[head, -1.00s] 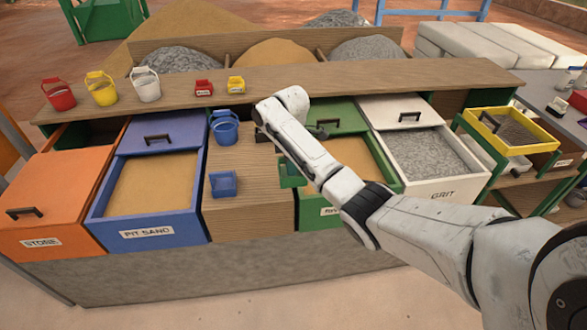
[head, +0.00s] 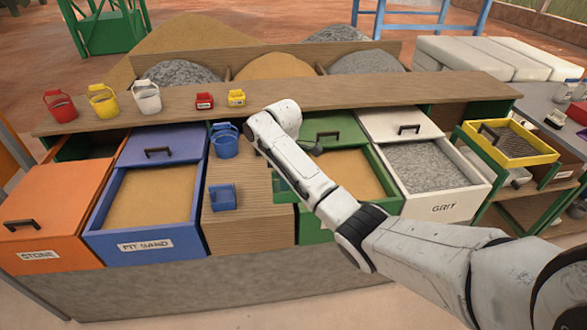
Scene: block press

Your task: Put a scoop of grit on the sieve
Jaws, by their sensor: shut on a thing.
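The grit drawer (head: 437,208) is a white bin at the right of the bench, pulled open and full of grey grit (head: 425,166). The sieve (head: 537,157) is a yellow frame with grey mesh on a rack to the right of it. A green scoop-like piece (head: 281,187) shows partly from behind my arm, by the wooden counter. A blue scoop (head: 222,197) rests on the counter. My arm reaches across the green sand drawer and hides my gripper, so its hold cannot be seen.
A blue bucket (head: 225,140) stands behind the blue scoop. The shelf (head: 330,96) bears red, yellow and white buckets and small red and yellow scoops. The blue pit sand drawer (head: 143,243) is open; the orange stone drawer (head: 45,225) is covered. White bags lie at the back right.

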